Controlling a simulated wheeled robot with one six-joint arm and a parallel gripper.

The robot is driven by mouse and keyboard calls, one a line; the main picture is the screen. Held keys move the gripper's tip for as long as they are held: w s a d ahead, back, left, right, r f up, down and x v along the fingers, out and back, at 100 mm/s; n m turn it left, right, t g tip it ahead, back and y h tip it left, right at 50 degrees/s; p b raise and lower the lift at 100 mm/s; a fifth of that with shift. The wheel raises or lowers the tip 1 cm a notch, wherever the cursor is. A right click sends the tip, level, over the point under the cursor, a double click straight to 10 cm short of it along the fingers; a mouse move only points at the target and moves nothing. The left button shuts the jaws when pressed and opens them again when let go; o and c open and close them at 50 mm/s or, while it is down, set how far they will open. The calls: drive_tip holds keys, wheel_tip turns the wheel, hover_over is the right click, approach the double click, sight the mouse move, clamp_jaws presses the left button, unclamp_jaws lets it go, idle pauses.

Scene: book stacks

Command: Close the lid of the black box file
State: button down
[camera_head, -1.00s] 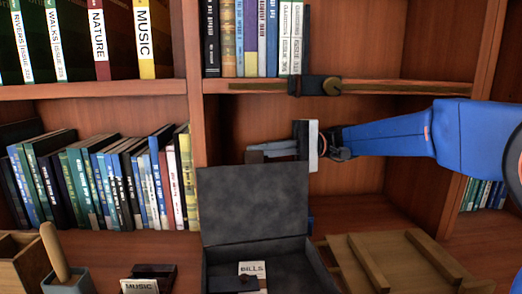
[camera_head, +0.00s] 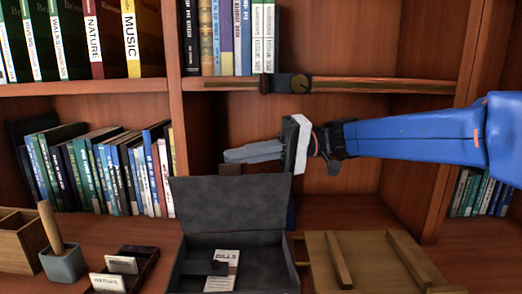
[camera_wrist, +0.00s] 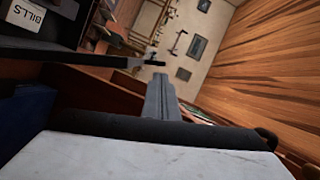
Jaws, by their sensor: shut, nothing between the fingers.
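The black box file (camera_head: 280,262) stands on the desk with its lid (camera_head: 232,203) raised, leaning slightly back. A white card marked BILLS (camera_head: 221,270) lies inside it. My gripper (camera_head: 228,156) is shut and empty, just above and behind the lid's top edge, pointing left. Its fingers show in the wrist view (camera_wrist: 160,92), with the BILLS card (camera_wrist: 22,18) at that view's top left. I cannot tell whether the fingers touch the lid.
A wooden slatted board (camera_head: 375,262) lies right of the box. A card tray (camera_head: 136,262) and a grey pot with a wooden handle (camera_head: 63,262) stand left. Books (camera_head: 100,170) fill the shelf behind. A shelf edge (camera_head: 370,87) runs above my arm.

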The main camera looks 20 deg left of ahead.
drive_tip(key=s+d+f+n+t, duration=0.1)
drive_tip(key=s+d+f+n, duration=0.2)
drive_tip(key=s+f, duration=0.3)
drive_tip(key=s+d+f+n+t, duration=0.1)
drive_tip(key=s+d+f+n, duration=0.2)
drive_tip(key=s+f+n, duration=0.2)
drive_tip(key=shift+s+f+n+t, duration=0.4)
drive_tip(key=shift+s+f, duration=0.65)
drive_tip(key=shift+s, duration=0.85)
drive_tip(key=shift+r, duration=0.1)
